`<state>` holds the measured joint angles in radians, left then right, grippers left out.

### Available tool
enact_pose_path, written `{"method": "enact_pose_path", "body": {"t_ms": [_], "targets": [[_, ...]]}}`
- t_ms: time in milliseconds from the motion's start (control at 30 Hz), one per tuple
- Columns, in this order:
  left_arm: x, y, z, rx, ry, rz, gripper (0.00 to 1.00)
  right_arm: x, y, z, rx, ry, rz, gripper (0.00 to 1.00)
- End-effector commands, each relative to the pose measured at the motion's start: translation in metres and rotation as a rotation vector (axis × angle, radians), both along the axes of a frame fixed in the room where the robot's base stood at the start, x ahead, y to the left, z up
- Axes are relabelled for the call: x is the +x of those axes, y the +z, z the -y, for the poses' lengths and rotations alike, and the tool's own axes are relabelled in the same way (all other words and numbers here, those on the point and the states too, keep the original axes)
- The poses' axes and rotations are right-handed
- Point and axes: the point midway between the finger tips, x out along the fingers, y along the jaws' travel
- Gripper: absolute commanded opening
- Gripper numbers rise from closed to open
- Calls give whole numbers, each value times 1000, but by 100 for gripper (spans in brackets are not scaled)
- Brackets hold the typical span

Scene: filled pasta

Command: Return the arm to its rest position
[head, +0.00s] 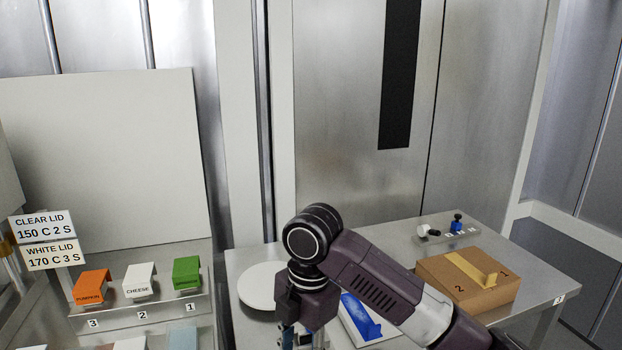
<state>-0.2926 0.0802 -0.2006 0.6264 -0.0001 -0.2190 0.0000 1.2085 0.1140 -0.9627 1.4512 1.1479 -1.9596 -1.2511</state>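My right arm (385,290) comes in from the lower right and reaches over the steel table (237,290). Its wrist bends downward near the bottom centre. Only the upper part of my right gripper (303,338) shows at the bottom edge. Its fingertips are cut off, so I cannot tell whether it is open or holds anything. My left arm and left gripper are not in view.
A white round plate (258,290) and a blue-and-white item (360,318) lie beside the arm. A cardboard box (440,275) stands right, with small knobs (456,224) behind. Orange (91,287), white (139,282) and green (186,272) labelled holders stand left.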

Motion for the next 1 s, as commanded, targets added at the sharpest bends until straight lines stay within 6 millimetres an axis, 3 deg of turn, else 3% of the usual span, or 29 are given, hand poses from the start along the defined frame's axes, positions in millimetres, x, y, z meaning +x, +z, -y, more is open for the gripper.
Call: {"method": "enact_pose_path", "body": {"t_ms": [267,433,567,767,1000], "targets": [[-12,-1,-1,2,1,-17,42,-29,-58,-18,130,-206,-39,38],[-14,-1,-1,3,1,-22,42,-55,-101,-23,245,-464,-80,38],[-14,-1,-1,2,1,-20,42,-73,-128,-15,319,-698,-113,38],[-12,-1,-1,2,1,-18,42,-103,-168,19,385,-1098,-155,38],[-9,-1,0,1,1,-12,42,-152,-206,93,385,-1598,-143,38]]}}
